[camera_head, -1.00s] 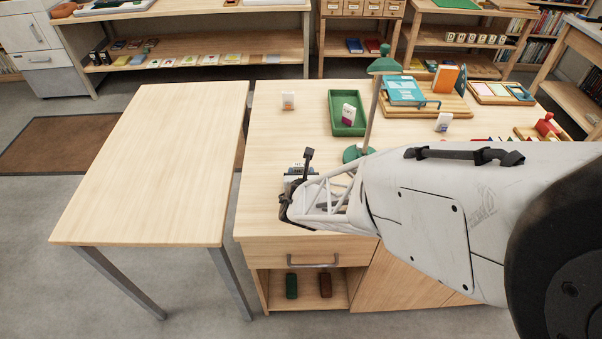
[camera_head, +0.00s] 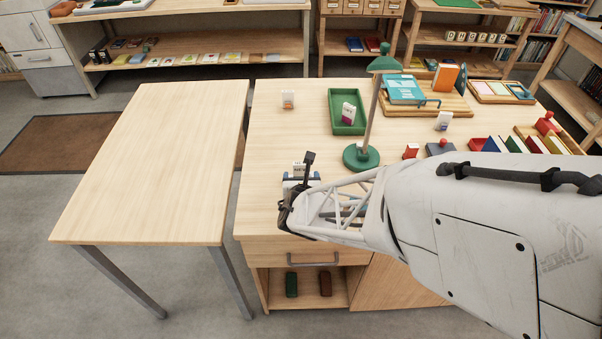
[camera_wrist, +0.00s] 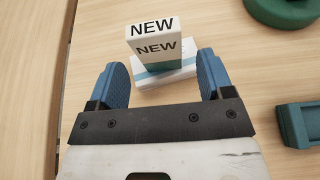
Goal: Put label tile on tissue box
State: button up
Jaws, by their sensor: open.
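A small white tile marked "NEW", with a green lower band (camera_wrist: 157,50), stands upright between my fingertips in the wrist view. It also shows near the front left of the desk in the head view (camera_head: 299,168). A low white box with a blue-green stripe (camera_wrist: 178,78) is right at the tile's base. I cannot tell whether the tile rests on it or stands in front of it, or whether it is the tissue box. My gripper (camera_wrist: 161,65) is open, its blue fingers on either side of the tile with visible gaps. It also shows in the head view (camera_head: 301,178).
A green lamp (camera_head: 361,158) stands just right of my gripper. A green tray (camera_head: 337,126) holds another tile. A dark green block (camera_wrist: 300,125) is right of my gripper. More tiles, books and coloured blocks are farther back and right. The left table (camera_head: 150,160) is bare.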

jog(key=v, duration=0.8)
jog(key=shift+w, duration=0.1)
dwell(0.6)
jog(key=s+d+r+m+g+h, duration=0.2)
jog(key=d+r+m+g+h, duration=0.15)
jog(key=d+r+m, duration=0.5)
jog(key=s+d+r+m+g+h, duration=0.35)
jog(key=d+r+m, duration=0.25)
jog(key=d+m, duration=0.4)
jog(key=s+a+r+m+g+y, duration=0.1)
jog(key=s+r+m+g+y, duration=0.3)
jog(key=m, duration=1.3)
jog(key=s+r+y, duration=0.3)
jog(key=s+r, duration=0.2)
jog(key=s, duration=0.1)
jog(key=shift+s+a+m, duration=0.3)
jog(key=shift+m, duration=0.05)
